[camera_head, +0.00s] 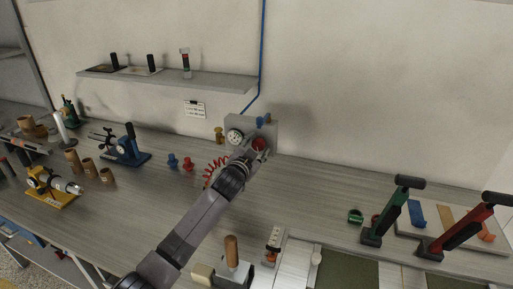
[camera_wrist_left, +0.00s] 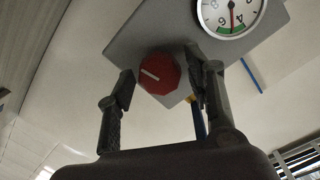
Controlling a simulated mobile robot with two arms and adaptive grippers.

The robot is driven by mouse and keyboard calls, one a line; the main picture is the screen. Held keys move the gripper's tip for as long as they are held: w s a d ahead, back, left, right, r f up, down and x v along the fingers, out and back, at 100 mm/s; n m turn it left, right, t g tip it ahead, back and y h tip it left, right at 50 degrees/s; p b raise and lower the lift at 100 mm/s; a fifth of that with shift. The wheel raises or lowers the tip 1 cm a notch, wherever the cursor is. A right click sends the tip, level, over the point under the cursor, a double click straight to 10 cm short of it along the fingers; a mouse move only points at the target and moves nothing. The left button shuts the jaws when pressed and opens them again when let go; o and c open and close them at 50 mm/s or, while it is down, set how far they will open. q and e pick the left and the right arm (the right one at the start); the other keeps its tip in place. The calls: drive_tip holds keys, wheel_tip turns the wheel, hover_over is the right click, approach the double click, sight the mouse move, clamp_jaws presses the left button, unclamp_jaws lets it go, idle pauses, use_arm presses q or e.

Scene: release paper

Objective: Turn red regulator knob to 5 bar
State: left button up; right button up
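The red regulator knob (camera_head: 259,144) is on the front of a grey regulator panel (camera_head: 236,122) against the wall, partly hidden by my left gripper (camera_head: 255,153). In the left wrist view the knob (camera_wrist_left: 159,74) is octagonal with a white mark line. My left gripper (camera_wrist_left: 160,88) is open, with one finger on each side of the knob and gaps showing. The round white pressure gauge (camera_head: 235,136) is left of the knob. In the left wrist view the gauge (camera_wrist_left: 231,12) has a green arc and a red needle, with 4 and 6 readable. My right gripper is not in view.
A blue hose (camera_head: 262,60) runs down the wall to the panel. Red coiled tubing (camera_head: 214,168) lies left of it. A shelf (camera_head: 180,79) is above left. Green (camera_head: 389,217) and red (camera_head: 463,231) lever tools stand at right.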

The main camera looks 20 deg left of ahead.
use_arm(q)
drive_tip(key=shift+o, duration=0.4)
drive_tip(key=shift+s, duration=0.1)
drive_tip(key=s, duration=1.1)
drive_tip(key=shift+s+a+r, duration=0.35)
drive_tip(key=shift+s+r, duration=0.05)
drive_tip(key=shift+r, duration=0.05)
